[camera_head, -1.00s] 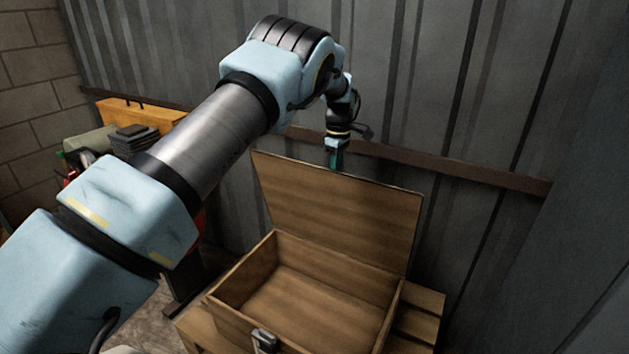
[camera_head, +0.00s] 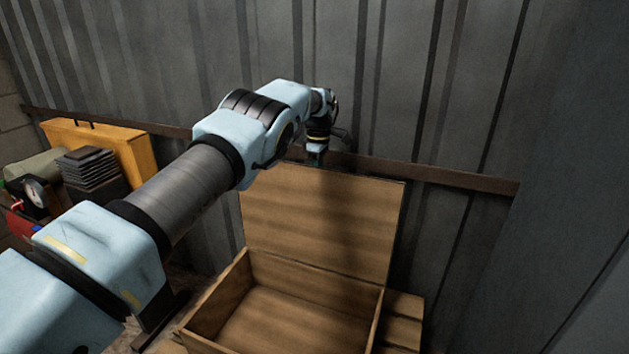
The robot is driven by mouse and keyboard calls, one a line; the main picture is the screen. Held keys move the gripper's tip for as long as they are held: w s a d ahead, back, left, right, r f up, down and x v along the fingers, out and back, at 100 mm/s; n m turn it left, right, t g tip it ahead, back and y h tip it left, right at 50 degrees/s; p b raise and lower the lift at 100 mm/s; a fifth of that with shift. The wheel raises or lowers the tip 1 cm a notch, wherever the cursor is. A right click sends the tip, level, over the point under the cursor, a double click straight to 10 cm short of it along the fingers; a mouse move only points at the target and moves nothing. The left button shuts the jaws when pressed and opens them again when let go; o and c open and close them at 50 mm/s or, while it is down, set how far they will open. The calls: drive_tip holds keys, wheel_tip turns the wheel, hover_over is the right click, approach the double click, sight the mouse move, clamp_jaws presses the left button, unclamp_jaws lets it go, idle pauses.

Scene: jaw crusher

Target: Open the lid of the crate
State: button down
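The wooden crate (camera_head: 224,293) stands at the lower middle, and its inside looks empty. Its lid (camera_head: 320,223) stands raised, roughly upright, at the crate's back side near the metal wall. My arm reaches over from the left.
The corrugated metal wall (camera_head: 400,90) with a brown rail (camera_head: 455,178) is close behind the lid. Slatted wood (camera_head: 402,322) shows beside the crate at right. At left are a yellow-orange box (camera_head: 125,150), a dark ribbed stack (camera_head: 88,168) and a gauge (camera_head: 36,192).

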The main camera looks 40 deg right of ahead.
drive_tip(key=shift+s+f, duration=0.15)
drive_tip(key=shift+f, duration=0.2)
drive_tip(key=c, duration=1.1)
unclamp_jaws()
drive_tip(key=shift+o, duration=1.1)
drive_tip(key=shift+r, duration=0.15)
drive_tip(key=shift+r, duration=0.15)
wheel_tip(320, 180, up, 10)
drive_tip(key=p, duration=0.7)
drive_tip(key=shift+w+d+r+p, duration=0.25)
drive_tip(key=shift+d+p, duration=0.05)
drive_tip(key=shift+d, duration=0.05)
